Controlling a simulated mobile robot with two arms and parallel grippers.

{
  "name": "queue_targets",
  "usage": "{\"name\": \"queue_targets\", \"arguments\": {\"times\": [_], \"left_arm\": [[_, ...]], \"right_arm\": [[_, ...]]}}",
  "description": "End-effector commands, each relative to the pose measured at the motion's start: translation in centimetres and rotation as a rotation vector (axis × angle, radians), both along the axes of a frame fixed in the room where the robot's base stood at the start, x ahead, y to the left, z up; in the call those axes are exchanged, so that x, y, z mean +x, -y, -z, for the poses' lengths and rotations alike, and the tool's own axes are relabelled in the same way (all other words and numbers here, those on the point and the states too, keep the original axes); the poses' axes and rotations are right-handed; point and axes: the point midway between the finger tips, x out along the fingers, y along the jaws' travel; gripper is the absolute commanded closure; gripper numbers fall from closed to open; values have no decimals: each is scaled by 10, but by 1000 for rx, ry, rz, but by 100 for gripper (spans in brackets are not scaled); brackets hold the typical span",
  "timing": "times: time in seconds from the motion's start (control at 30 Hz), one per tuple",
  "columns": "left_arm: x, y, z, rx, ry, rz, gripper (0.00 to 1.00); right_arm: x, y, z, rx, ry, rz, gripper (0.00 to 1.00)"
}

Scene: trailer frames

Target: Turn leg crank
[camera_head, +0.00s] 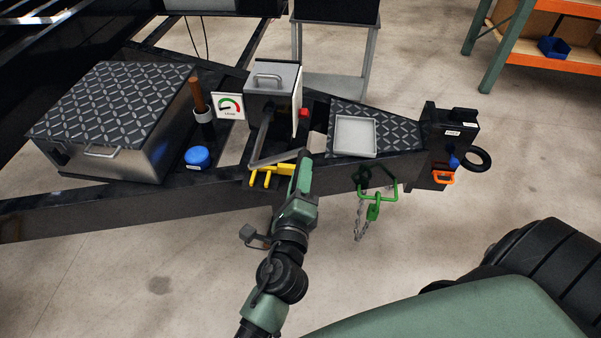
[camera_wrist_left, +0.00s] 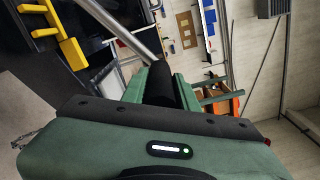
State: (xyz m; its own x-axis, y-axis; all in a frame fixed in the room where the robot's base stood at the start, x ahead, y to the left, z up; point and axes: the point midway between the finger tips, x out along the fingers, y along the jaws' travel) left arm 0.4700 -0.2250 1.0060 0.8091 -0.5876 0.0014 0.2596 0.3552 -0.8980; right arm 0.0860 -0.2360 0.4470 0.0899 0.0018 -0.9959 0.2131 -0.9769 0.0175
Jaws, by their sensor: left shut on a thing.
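The leg crank (camera_head: 275,159) is a grey metal arm on the front of a silver box (camera_head: 273,90) on the trailer frame. In the left wrist view its silver bar (camera_wrist_left: 120,28) runs to a black cylindrical grip (camera_wrist_left: 160,83). My left gripper (camera_head: 303,163) reaches up from below and is shut on this grip, with its green fingers around it. The fingers hide much of the grip in the head view. My right gripper is not in view.
A yellow bracket (camera_head: 270,174) sits just below the crank, close to my gripper. A level gauge (camera_head: 230,106) and a blue cap (camera_head: 198,157) stand left. A grey tray (camera_head: 355,136) and green shackle with chain (camera_head: 374,211) are right. The floor in front is clear.

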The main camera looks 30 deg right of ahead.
Motion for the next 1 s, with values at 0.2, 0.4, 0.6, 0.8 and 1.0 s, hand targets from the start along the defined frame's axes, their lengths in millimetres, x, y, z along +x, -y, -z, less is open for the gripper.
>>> {"name": "queue_targets", "arguments": {"times": [0.2, 0.4, 0.6, 0.8, 1.0], "left_arm": [[-2, 1, 2, -2, -6, 5, 50], [-1, 0, 1, -1, -4, 2, 50], [-10, -6, 3, -1, -4, 2, 50], [-38, -26, 4, -2, -6, 4, 50], [-59, -41, 3, -1, -6, 4, 50]], "right_arm": [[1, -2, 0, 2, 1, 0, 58], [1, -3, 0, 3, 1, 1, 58], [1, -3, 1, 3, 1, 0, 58], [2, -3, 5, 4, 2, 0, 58], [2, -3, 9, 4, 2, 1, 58]]}}
